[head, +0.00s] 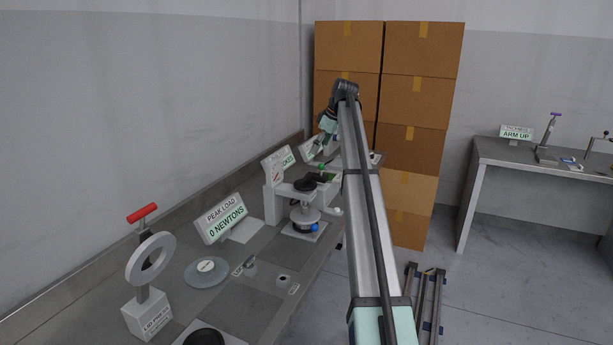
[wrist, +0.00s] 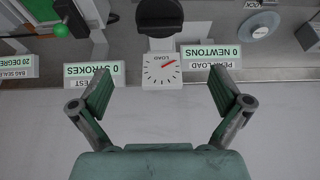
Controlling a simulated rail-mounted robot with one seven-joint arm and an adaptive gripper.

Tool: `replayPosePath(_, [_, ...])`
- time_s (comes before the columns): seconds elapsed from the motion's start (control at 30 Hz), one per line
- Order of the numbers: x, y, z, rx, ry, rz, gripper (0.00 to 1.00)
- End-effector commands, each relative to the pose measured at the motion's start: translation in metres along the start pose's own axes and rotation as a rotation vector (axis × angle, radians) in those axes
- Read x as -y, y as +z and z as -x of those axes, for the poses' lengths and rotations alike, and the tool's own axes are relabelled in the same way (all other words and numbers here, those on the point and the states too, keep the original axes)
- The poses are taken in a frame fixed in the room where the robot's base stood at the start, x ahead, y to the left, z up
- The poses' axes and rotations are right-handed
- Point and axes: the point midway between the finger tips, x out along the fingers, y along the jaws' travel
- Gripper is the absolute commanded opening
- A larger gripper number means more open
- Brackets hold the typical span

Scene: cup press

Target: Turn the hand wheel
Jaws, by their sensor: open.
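The press (head: 273,203) stands on the bench, left of my arm in the head view. A black round part (head: 305,184), which looks like the hand wheel, sits at its top front. In the head view my gripper (head: 316,148) is small, behind and above the press.
A peak load sign (head: 226,220) reads 0 newtons. A lid press (head: 148,280) with a red handle stands in front. A green ball knob (wrist: 61,31) shows in the wrist view. Stacked cartons (head: 425,90) stand behind my arm. Another bench (head: 485,152) is at right.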

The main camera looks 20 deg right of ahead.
Motion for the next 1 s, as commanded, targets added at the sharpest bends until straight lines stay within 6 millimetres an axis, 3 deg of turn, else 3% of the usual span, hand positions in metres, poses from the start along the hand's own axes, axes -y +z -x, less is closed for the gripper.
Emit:
replayPosePath(0.4, [0.001, 0.000, -0.083, 0.002, -0.002, -0.001, 1.00])
replayPosePath(0.6, [0.001, 0.000, -0.114, 0.002, -0.001, -0.001, 1.00])
replayPosePath(0.8, [0.000, 0.000, -0.133, 0.001, 0.000, -0.001, 1.00])
replayPosePath(1.0, [0.000, 0.001, -0.137, 0.001, 0.000, -0.001, 1.00])
